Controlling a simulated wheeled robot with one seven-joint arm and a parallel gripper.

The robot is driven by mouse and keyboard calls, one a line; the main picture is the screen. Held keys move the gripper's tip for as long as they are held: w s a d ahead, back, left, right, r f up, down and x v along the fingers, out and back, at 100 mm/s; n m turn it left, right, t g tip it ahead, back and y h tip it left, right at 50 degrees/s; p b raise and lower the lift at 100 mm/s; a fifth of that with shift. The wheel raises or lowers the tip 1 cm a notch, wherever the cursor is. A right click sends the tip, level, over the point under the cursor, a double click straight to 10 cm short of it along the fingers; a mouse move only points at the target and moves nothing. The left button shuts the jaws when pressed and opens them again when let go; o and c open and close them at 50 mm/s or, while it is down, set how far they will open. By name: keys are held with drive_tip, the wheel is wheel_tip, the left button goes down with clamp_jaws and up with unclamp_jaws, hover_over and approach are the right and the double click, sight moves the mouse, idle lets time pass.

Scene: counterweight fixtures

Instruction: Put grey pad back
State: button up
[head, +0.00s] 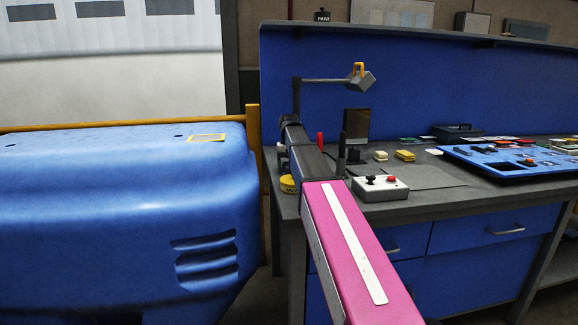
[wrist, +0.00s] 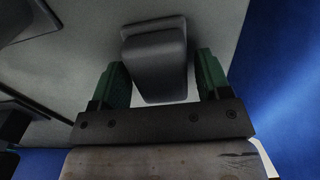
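In the wrist view my gripper (wrist: 163,75) has its two green-padded fingers spread, one on each side of a dark grey rounded block (wrist: 160,70). A thin gap shows on the block's right; on its left the finger is very close, and contact is unclear. The block's far end reaches past the fingertips. I cannot tell for sure whether this block is the grey pad. In the head view my gripper is not clearly visible, hidden by or merging with my pink arm over the bench's left end. A flat grey sheet (head: 425,177) lies on the bench.
A post with a rod carries a grey box (head: 360,79) with a yellow clip above the bench (head: 480,200). A control box (head: 380,189), yellow blocks (head: 405,155) and a blue tray (head: 470,158) stand on the bench. A large blue machine (head: 120,200) stands at left.

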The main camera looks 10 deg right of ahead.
drive_tip(key=shift+r, duration=0.1)
wheel_tip(320, 180, up, 12)
idle(0.8)
